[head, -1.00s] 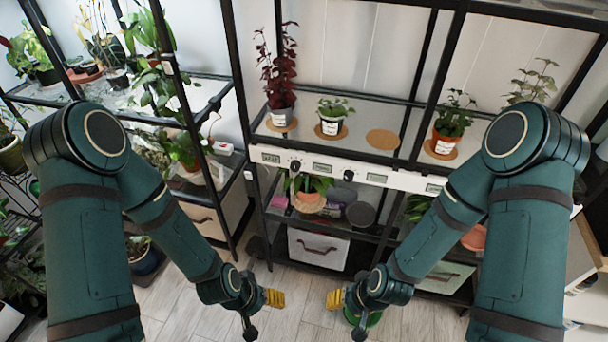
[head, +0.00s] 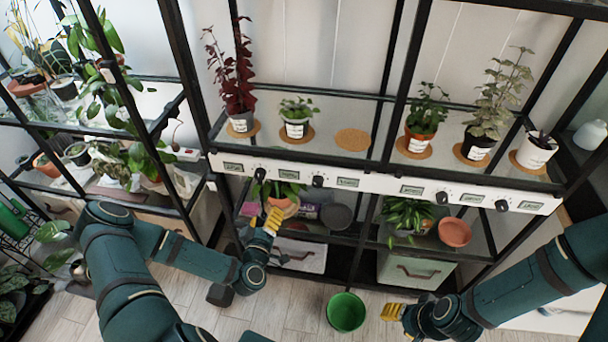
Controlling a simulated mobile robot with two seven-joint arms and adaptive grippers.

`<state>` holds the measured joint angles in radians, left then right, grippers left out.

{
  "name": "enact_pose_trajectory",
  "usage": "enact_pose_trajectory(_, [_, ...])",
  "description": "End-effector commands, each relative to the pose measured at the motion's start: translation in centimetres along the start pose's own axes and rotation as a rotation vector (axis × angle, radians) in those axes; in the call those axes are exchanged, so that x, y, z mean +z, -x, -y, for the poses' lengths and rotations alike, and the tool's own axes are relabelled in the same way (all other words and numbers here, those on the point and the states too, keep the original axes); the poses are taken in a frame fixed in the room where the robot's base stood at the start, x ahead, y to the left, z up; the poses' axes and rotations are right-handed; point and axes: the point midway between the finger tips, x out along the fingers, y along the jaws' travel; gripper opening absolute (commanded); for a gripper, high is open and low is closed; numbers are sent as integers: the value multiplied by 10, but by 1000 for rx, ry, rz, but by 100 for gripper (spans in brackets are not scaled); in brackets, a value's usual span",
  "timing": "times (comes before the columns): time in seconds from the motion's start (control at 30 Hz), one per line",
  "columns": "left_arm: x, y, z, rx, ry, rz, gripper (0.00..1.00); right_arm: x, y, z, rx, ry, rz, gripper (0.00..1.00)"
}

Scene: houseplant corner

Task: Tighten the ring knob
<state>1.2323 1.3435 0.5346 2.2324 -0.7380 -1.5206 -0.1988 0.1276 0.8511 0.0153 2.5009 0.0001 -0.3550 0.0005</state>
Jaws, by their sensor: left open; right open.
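A white control strip (head: 380,186) runs along the front edge of the shelf, with small display labels and several black knobs. The knobs are the far left one (head: 260,174), the second (head: 318,181), the third (head: 442,197) and the far right one (head: 502,205). The labels are too small to read, so I cannot tell which is the ring knob. My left gripper (head: 274,219), with yellow fingers, is open and empty, below the strip near the two left knobs and apart from them. My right gripper (head: 391,312) is open and empty, low near the floor.
Potted plants stand on cork mats above the strip; one cork mat (head: 353,140) is bare. Below are a plant in a terracotta pot (head: 283,205), a terracotta bowl (head: 454,232) and drawers (head: 417,271). A green bucket (head: 346,312) stands on the floor between my grippers.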

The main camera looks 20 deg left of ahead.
Motion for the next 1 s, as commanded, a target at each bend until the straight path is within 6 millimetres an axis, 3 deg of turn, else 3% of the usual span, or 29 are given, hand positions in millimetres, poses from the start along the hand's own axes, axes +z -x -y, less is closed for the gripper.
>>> enact_pose_trajectory(0.1, [-14,1,10,-17,8,-71,61,0,-1,0,0,1,-1,47])
enact_pose_trajectory(0.27, [-18,-11,11,-16,7,-86,61,0,-2,0,-1,1,-1,47])
enact_pose_trajectory(0.8, [-24,-109,13,-16,8,-82,61,-2,-19,-7,0,2,-9,47])
enact_pose_trajectory(1.0, [-26,-130,13,-16,8,-80,61,-2,-22,-8,0,2,-12,47])
